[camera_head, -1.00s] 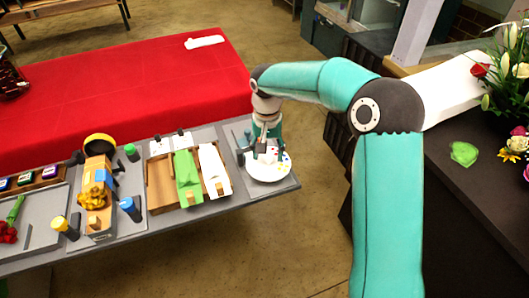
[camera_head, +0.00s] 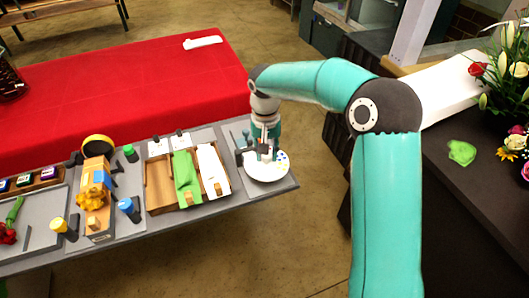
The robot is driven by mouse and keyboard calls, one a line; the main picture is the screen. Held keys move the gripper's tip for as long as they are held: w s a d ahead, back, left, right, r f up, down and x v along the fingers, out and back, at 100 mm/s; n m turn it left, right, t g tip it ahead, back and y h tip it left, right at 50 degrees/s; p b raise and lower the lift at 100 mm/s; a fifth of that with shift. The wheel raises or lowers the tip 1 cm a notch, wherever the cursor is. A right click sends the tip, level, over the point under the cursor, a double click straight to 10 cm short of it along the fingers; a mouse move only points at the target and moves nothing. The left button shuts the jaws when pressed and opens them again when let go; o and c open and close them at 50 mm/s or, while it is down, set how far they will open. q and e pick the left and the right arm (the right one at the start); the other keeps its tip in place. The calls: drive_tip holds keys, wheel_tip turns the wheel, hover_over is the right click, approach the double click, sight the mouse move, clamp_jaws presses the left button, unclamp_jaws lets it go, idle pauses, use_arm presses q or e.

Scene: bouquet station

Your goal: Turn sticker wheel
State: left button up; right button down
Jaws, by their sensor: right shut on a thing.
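The sticker wheel (camera_head: 266,174) is a white round disc with small coloured dots. It lies at the right end of the grey station table. My right gripper (camera_head: 266,150) points down over the wheel's middle and far part. It is shut on a part at the wheel that is too small and too covered to make out well. Coloured dots show on the wheel's right side; the gripper hides part of its centre. My left gripper is not in view.
A wooden tray (camera_head: 160,196) with green and white wraps stands left of the wheel. A yellow tape roll (camera_head: 98,142) and several small bottles stand farther left. A red-covered table (camera_head: 130,85) lies behind. Flowers (camera_head: 512,75) stand at the far right.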

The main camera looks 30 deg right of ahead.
drive_tip(key=n, duration=0.3)
drive_tip(key=shift+w+a+r+n, duration=0.1)
drive_tip(key=shift+w+n, duration=0.05)
drive_tip(key=shift+n, duration=0.25)
drive_tip(key=shift+n+p, duration=0.45)
drive_tip(key=shift+n, duration=1.45)
drive_tip(key=c, duration=0.8)
unclamp_jaws()
drive_tip(key=shift+c, duration=0.2)
wheel_tip(320, 180, up, 12)
